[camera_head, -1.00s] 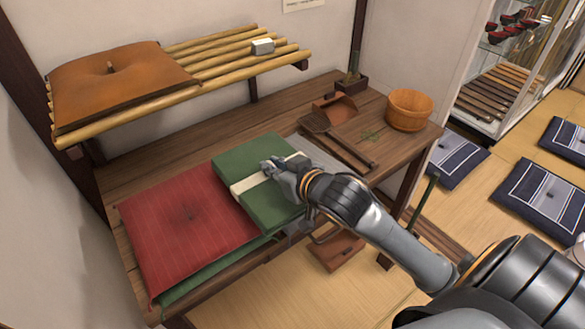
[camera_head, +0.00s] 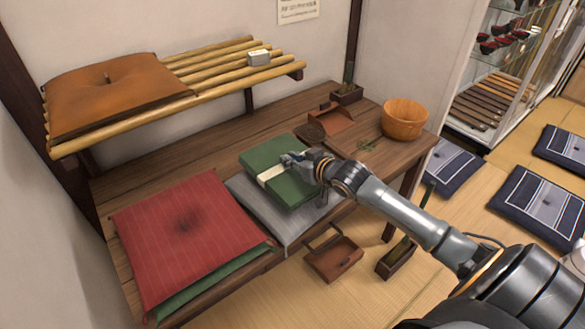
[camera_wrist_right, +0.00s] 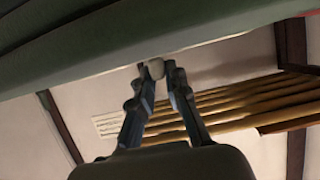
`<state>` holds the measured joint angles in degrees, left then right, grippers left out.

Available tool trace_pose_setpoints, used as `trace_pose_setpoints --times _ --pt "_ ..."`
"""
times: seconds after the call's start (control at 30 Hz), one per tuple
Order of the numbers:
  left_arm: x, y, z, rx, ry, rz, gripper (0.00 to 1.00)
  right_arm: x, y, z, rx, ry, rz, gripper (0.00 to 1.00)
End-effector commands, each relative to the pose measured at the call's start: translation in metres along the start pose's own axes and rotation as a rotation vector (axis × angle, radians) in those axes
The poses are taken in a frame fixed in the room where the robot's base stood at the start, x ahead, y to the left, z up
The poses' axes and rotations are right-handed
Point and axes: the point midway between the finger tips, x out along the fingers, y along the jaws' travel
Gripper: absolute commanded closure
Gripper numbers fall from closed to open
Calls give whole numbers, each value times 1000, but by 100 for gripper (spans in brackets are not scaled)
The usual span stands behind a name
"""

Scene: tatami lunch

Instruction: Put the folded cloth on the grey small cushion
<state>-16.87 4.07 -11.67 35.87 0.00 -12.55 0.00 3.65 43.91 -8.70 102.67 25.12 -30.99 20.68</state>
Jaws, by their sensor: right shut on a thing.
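The folded cloth (camera_head: 275,167) is a thick green bundle with a cream band. My right gripper (camera_head: 287,160) is shut on it at the band. In the right wrist view, the cloth's green underside or edge (camera_wrist_right: 130,45) fills the top, and the fingertips (camera_wrist_right: 160,70) close on a small pale part of it. The grey small cushion (camera_head: 268,215) lies on the wooden bench. The cloth is over the cushion's back part, which it hides; whether it touches the cushion, I cannot tell. My left gripper is not in view.
A red cushion (camera_head: 180,235) on a green one (camera_head: 215,283) lies to the left. Behind are a brown dustpan (camera_head: 332,117) and a wooden bucket (camera_head: 404,118). A slatted shelf (camera_head: 200,82) with a brown cushion (camera_head: 110,90) and small white box (camera_head: 259,58) hangs on the wall.

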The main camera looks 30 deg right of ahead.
Motion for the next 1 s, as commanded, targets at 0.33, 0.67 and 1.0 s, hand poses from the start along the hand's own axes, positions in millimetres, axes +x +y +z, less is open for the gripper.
trace_pose_setpoints --times 0.33,0.67,1.0 --pt "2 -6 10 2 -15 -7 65 15 3 31 0 1 0 100" --pt "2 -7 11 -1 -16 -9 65 15 3 33 0 -1 0 67" --pt "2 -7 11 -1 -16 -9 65 15 3 31 0 0 0 63"
